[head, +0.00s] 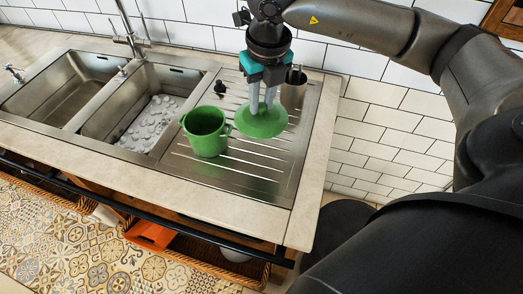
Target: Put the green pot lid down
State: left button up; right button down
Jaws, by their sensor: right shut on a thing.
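The green pot lid (262,123) is a round green disc above the ridged steel drainboard (265,183). My right gripper (263,103) points down from above and is shut on the lid near its middle. The lid's knob is hidden between the fingers. The green pot (206,132) stands upright and open on the drainboard, just left of the lid. Whether the lid's near edge touches anything cannot be told from this view. My left gripper does not show.
A steel cup (294,90) stands behind the lid to the right. A small black object (220,88) lies behind the pot. Two sink basins (145,105) with a faucet (128,35) are at left. The front part of the drainboard is clear.

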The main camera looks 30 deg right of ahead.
aim_at(266, 121)
notch_tip(266, 121, down, 17)
jog(key=shift+r+b, duration=0.15)
jog(key=shift+b, duration=0.45)
jog(key=shift+f, duration=0.25)
jog(key=c, duration=0.7)
grip_release()
jog(key=shift+r, duration=0.1)
jog(key=shift+r, duration=0.1)
jog(key=shift+r, duration=0.4)
jog(key=r, duration=0.3)
jog(key=s+r, duration=0.1)
jog(key=r, duration=0.3)
jog(key=r+p, duration=0.1)
jog(key=r, duration=0.3)
jog(key=shift+s+a+r, duration=0.1)
jog(key=shift+s, duration=0.3)
